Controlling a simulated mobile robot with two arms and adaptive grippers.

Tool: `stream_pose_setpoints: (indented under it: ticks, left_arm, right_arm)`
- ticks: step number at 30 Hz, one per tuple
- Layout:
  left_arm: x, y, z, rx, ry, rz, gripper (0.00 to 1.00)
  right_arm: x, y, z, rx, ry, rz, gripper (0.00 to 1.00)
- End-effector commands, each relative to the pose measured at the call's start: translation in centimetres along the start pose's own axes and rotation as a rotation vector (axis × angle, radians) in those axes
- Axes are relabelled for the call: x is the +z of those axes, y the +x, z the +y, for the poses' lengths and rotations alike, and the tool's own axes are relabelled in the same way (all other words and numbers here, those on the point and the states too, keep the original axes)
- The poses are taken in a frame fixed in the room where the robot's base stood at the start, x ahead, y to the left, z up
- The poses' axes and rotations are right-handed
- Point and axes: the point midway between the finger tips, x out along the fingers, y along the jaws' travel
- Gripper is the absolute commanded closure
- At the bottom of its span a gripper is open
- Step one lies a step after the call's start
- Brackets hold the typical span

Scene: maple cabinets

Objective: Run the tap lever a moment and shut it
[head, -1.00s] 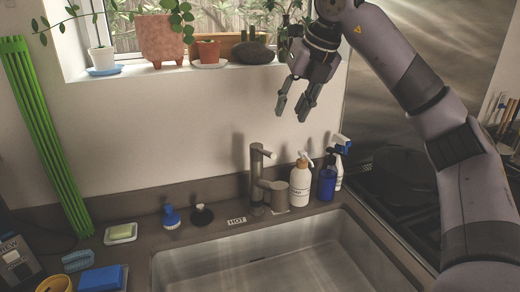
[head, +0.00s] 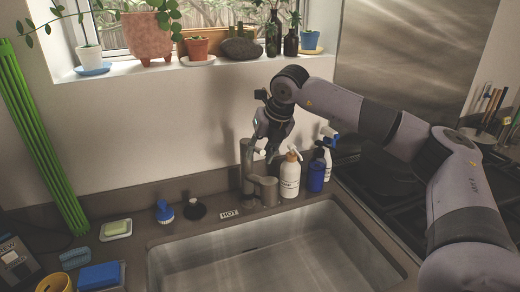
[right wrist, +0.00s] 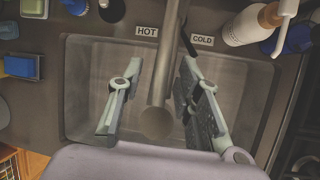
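The grey metal tap (head: 247,178) stands upright behind the sink, with a squat side body (head: 265,190) to its right. My right gripper (head: 260,157) is just above and in front of the tap, pointing down, its fingers apart and empty. In the right wrist view the tap's spout (right wrist: 166,60) runs between the two spread fingers (right wrist: 158,85); I cannot tell whether either finger touches it. A thin dark bar (right wrist: 187,42) by the right finger may be the lever. No water stream shows. My left gripper is not in view.
The sink (head: 270,262) is empty. A white soap bottle (head: 290,178) and a blue bottle (head: 316,176) stand close to the tap's right. A HOT label (head: 229,214), black stopper (head: 195,210) and blue brush (head: 164,211) are left. Potted plants line the sill above.

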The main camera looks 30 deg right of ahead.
Motion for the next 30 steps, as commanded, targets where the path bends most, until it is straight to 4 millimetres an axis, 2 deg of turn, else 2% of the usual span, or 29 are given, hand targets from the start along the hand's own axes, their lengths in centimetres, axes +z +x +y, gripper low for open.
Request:
stream_pose_setpoints:
  ticks: [8,22,30]
  left_arm:
    - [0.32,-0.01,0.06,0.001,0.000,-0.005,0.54]
    - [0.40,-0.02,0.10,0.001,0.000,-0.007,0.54]
    - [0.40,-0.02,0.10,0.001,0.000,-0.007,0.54]
  right_arm:
    - [-0.01,0.19,0.02,0.000,-0.001,0.000,0.68]
    - [-0.01,0.15,0.02,0.000,-0.001,0.000,0.99]
    - [-0.01,0.14,0.02,0.000,-0.001,0.000,1.00]
